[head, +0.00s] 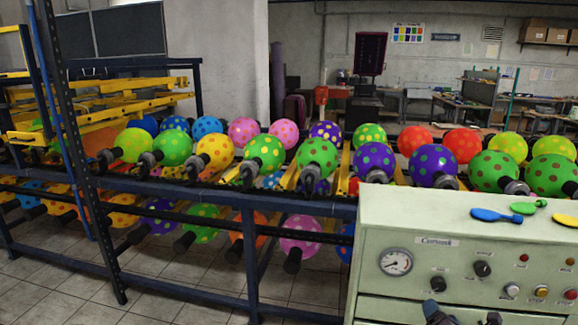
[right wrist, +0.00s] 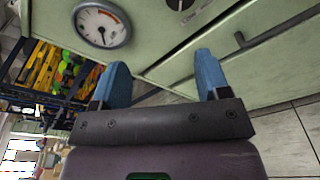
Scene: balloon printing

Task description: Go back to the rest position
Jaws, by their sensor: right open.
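My right gripper (head: 464,315) shows at the bottom edge of the head view, in front of the pale green control cabinet (head: 400,222). Only the tips of its fingers are in that view. In the right wrist view the two blue fingers of my right gripper (right wrist: 162,78) stand wide apart with nothing between them. The cabinet (right wrist: 158,62) and its round dial gauge (right wrist: 101,25) lie beyond the fingers. I cannot tell the exact gap between fingers and cabinet. My left gripper is in neither view.
A dark blue rack (head: 200,201) with several polka-dot balloons on two levels runs across the view. Tiled floor (head: 170,302) shows at lower left.

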